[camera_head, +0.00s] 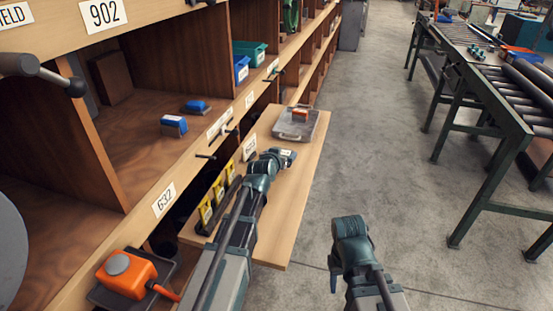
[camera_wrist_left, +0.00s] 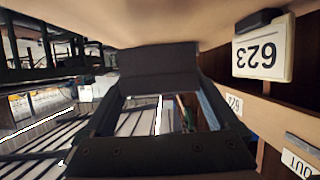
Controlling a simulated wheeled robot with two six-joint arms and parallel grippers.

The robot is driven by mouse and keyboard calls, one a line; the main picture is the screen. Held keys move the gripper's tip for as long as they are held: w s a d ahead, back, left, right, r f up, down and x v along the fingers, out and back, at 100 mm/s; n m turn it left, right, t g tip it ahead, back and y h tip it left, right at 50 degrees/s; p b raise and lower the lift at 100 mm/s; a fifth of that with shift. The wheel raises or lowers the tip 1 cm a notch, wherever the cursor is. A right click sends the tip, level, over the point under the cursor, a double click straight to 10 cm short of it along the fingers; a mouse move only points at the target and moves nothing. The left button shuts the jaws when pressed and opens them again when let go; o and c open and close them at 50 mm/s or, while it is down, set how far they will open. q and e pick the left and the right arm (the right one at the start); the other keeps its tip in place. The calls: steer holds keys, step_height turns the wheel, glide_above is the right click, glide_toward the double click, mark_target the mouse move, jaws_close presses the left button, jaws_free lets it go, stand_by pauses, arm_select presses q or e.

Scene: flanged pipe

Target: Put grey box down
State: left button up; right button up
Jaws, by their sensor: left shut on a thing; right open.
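The grey box (camera_head: 308,129) is a flat case at the far end of a pale wooden board (camera_head: 283,222). An orange-red and white item (camera_head: 300,115) shows on its top. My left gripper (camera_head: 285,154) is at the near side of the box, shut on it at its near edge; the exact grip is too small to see. The left wrist view shows a dark frame (camera_wrist_left: 150,150) with an opening, and I cannot make out the box there. I cannot tell whether the box touches the board. My right gripper (camera_head: 350,228) is open and empty over the floor, right of the board.
Wooden shelving with number labels runs along the left, holding blue boxes (camera_head: 173,125) and teal bins (camera_head: 250,54). Yellow items (camera_head: 217,189) stand along the board's left edge. An orange device (camera_head: 126,272) is at lower left. A roller conveyor (camera_head: 510,93) stands right, across clear floor.

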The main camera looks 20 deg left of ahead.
arm_select(q)
steer(key=shift+w+a+f, duration=0.1)
steer(key=shift+w+a, duration=0.25)
steer(key=shift+w, duration=0.45)
steer(key=shift+s+f+b, duration=0.15)
steer(key=shift+f+b, duration=0.05)
steer(key=shift+b, duration=0.1)
step_height(320, 180, down, 3)
steer(key=b, duration=0.3)
steer(key=shift+f, duration=0.15)
steer(key=o, duration=1.2)
